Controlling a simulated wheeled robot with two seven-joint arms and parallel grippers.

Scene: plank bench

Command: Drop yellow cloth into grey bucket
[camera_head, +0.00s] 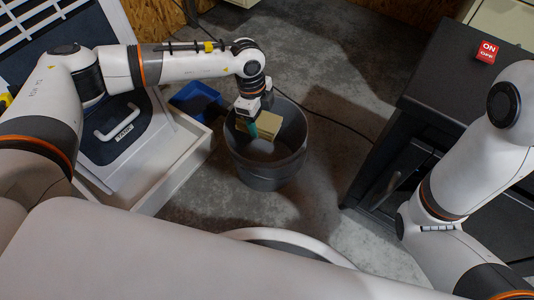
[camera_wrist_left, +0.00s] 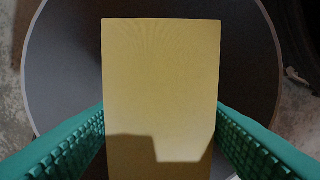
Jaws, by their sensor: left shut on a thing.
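The yellow cloth (camera_head: 264,126) looks like a flat, stiff rectangle. It is held by my left gripper (camera_head: 252,126), which is shut on it with green fingers. In the left wrist view the cloth (camera_wrist_left: 160,80) fills the middle between the two green fingers (camera_wrist_left: 160,140). The grey bucket (camera_head: 270,178) stands on the floor below, and the cloth shows within its opening. In the left wrist view the bucket's round rim (camera_wrist_left: 33,60) surrounds the cloth. I cannot tell how deep the cloth is. My right arm is at the right, but its gripper is out of view.
A blue bin (camera_head: 196,100) stands left of the bucket, by a white drawer or tray (camera_head: 185,160) and a panel with a handle (camera_head: 118,122). A dark cabinet (camera_head: 420,110) with a red ON/OFF sign (camera_head: 487,51) stands at the right. A cable crosses the floor behind the bucket.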

